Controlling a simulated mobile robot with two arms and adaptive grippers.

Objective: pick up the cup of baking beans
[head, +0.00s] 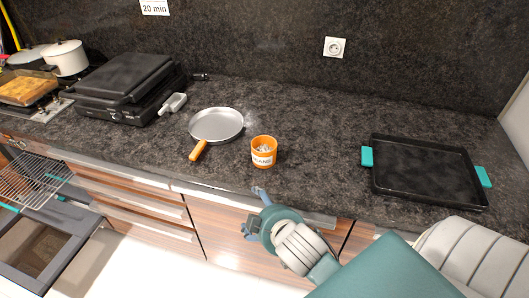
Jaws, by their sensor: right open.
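The cup of baking beans (264,158) is a small orange cup with a pale "BEANS" label and whitish beans inside. It stands upright on the dark stone counter near the front edge, right of the pan. My right gripper (251,210) is in front of the counter's front edge, below the cup in the picture. It is open and apart from the cup, and my wrist hides part of it. My left gripper does not show.
A frying pan (217,124) with an orange handle lies left of the cup. A black tray (428,172) with teal handles lies to the right. A black grill (124,88) and a white pot (66,57) stand left. An oven door (42,245) hangs open below. Counter between cup and tray is clear.

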